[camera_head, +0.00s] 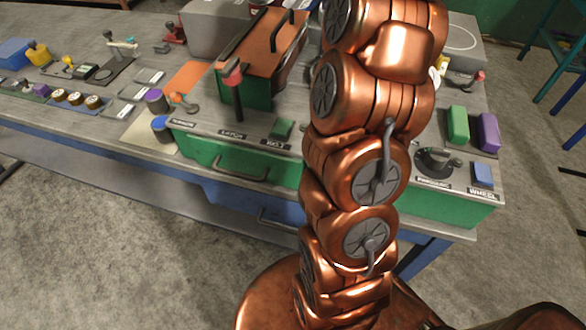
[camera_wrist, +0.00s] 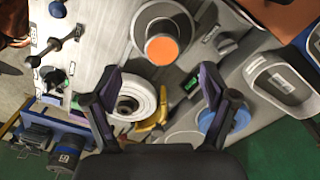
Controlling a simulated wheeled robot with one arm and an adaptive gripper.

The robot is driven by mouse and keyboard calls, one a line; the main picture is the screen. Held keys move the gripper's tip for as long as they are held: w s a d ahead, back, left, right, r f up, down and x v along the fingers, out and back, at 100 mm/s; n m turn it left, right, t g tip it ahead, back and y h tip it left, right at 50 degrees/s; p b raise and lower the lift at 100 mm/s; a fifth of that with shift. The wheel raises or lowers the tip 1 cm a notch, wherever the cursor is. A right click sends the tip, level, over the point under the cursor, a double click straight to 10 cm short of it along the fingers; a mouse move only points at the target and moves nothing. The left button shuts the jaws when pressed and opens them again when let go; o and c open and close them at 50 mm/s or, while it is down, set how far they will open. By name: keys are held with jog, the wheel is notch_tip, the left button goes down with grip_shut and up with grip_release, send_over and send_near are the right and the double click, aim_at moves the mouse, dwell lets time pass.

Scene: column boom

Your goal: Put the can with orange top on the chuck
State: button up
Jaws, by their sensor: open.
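In the wrist view, the can with orange top (camera_wrist: 162,49) stands upright in the upper middle, at a grey round base (camera_wrist: 140,26). My gripper (camera_wrist: 160,84) is open and empty. Its dark fingers are spread below the can in the picture, and the can is not between them. A white ring-shaped piece with a dark centre (camera_wrist: 146,97) shows between the fingers; I cannot tell for sure whether it is the chuck. In the head view, my copper arm hides the gripper, and I cannot make out the can.
In the wrist view, a yellow part (camera_wrist: 152,122), a blue disc (camera_wrist: 215,118) and a grey tray (camera_wrist: 279,84) lie close by. Dark-knobbed levers (camera_wrist: 55,77) stand at left. In the head view, a green-and-orange box (camera_head: 262,50) and several small controls crowd the bench.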

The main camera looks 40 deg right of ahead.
jog(key=s+a+f+n, duration=0.3)
jog(key=a+n, duration=0.3)
jog(key=a, duration=0.5)
jog(key=s+a+f+n, duration=0.3)
jog(key=a+n, duration=0.4)
jog(key=a, duration=0.3)
jog(key=s+a+f+n+g, duration=0.1)
jog(key=s+a+f+n, duration=0.3)
jog(key=s, duration=0.5)
jog(key=s+a+f+n, duration=0.5)
jog(key=s+a+f, duration=0.1)
jog(key=s+f, duration=0.2)
jog(key=shift+s+n+g, duration=0.3)
jog(key=shift+s+g, duration=0.1)
jog(key=shift+s, duration=0.15)
jog(key=shift+r, duration=0.1)
jog(key=shift+r, duration=0.15)
jog(key=shift+d, duration=0.1)
